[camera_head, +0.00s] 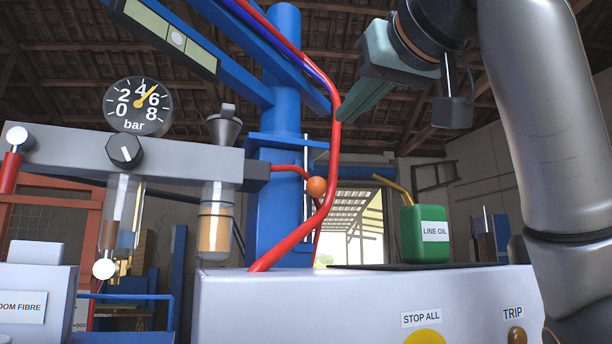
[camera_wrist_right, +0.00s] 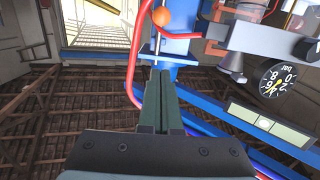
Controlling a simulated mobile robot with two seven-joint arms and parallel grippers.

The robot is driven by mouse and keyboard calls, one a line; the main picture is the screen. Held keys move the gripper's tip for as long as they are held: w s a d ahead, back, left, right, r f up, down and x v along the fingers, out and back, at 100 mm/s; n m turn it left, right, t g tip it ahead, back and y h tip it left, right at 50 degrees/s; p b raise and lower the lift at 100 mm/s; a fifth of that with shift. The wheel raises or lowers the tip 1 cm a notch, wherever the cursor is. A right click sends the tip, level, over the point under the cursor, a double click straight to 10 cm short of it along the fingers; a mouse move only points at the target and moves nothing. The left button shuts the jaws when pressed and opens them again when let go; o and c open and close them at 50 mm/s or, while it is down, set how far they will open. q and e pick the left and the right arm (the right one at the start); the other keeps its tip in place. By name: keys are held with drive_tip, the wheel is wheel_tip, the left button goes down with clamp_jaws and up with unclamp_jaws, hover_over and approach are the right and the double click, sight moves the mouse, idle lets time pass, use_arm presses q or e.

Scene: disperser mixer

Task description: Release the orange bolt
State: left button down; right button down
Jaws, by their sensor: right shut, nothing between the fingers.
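An orange round knob (camera_head: 316,187), which looks like the orange bolt, sits in front of the blue column (camera_head: 283,60), close to a thin upright rod and a red hose. The knob (camera_wrist_right: 161,16) also shows at the top of the right wrist view, beyond my fingertips. My right gripper (camera_head: 342,115) is shut and empty, its green fingers pointing down and left, above and right of the knob. Its fingers (camera_wrist_right: 161,76) lie side by side in the wrist view, apart from the knob. My left gripper is not in view.
A thick red hose (camera_head: 335,140) curves down between my right gripper and the column. A grey manifold with a gauge (camera_head: 138,106) and glass bowls stands left. A green oil can (camera_head: 425,235) stands right on the white cabinet (camera_head: 300,305), which carries STOP ALL and TRIP labels.

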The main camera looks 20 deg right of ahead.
drive_tip(key=shift+s+d+r, duration=0.1)
drive_tip(key=shift+s+r, duration=0.15)
drive_tip(key=shift+s, duration=0.15)
drive_tip(key=p, duration=0.3)
hover_over(320, 188)
drive_tip(key=s, duration=0.2)
wheel_tip(320, 188, down, 3)
drive_tip(key=shift+w+f, duration=0.15)
drive_tip(key=shift+f, duration=0.6)
wheel_tip(320, 188, down, 4)
drive_tip(key=b, duration=0.3)
drive_tip(key=shift+r, duration=0.2)
